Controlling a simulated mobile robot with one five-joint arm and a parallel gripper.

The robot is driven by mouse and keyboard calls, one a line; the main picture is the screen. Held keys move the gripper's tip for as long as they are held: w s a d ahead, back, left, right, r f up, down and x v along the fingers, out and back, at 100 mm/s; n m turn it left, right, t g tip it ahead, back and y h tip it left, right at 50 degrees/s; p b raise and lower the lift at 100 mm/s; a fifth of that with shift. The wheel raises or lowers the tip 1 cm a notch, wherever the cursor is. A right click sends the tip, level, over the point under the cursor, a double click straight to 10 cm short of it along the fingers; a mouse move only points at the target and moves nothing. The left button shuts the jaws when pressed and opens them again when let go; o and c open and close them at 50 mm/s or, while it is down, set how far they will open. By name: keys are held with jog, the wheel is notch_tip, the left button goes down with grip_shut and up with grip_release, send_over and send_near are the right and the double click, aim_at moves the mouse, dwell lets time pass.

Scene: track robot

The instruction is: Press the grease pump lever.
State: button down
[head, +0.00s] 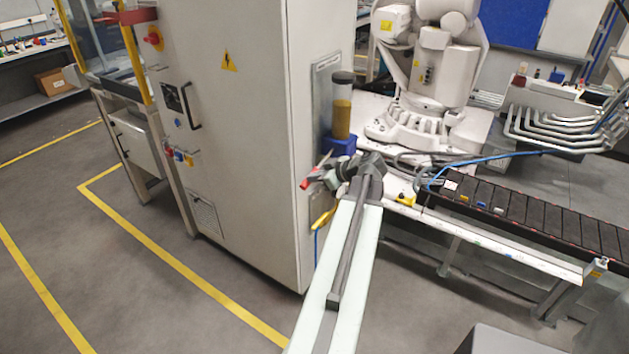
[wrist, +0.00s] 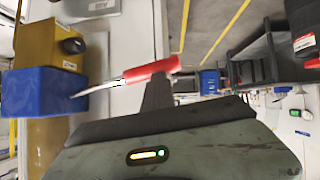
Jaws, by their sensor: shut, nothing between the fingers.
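The grease pump is mounted on the side of the grey cabinet, with a blue body (head: 340,145) under an amber-filled reservoir (head: 342,118). In the wrist view the blue body (wrist: 40,92) is at the left, beside the amber part (wrist: 45,45). A thin metal lever (wrist: 100,86) runs from it to a red grip (wrist: 150,70). The red grip (head: 305,184) shows small beside my gripper (head: 314,175) in the head view. My gripper (wrist: 157,90) is shut and empty, its tips right at the red grip. I cannot tell whether they touch.
The tall cabinet (head: 240,130) stands just left of my arm. A yellow object (head: 323,219) hangs on its side below the pump. A white robot arm (head: 430,70) and a black conveyor (head: 530,212) are to the right. Open floor (head: 60,230) lies left.

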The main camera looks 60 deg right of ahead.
jog(key=shift+w+r, duration=0.1)
jog(key=shift+w, duration=0.15)
jog(key=w+r+p+v, duration=0.1)
jog(key=r+p+v, duration=0.1)
jog(key=p+v, duration=0.7)
jog(key=v, duration=0.4)
jog(key=shift+w+a, duration=0.2)
jog(key=shift+a, duration=0.15)
jog(key=shift+w, duration=0.1)
dwell(0.6)
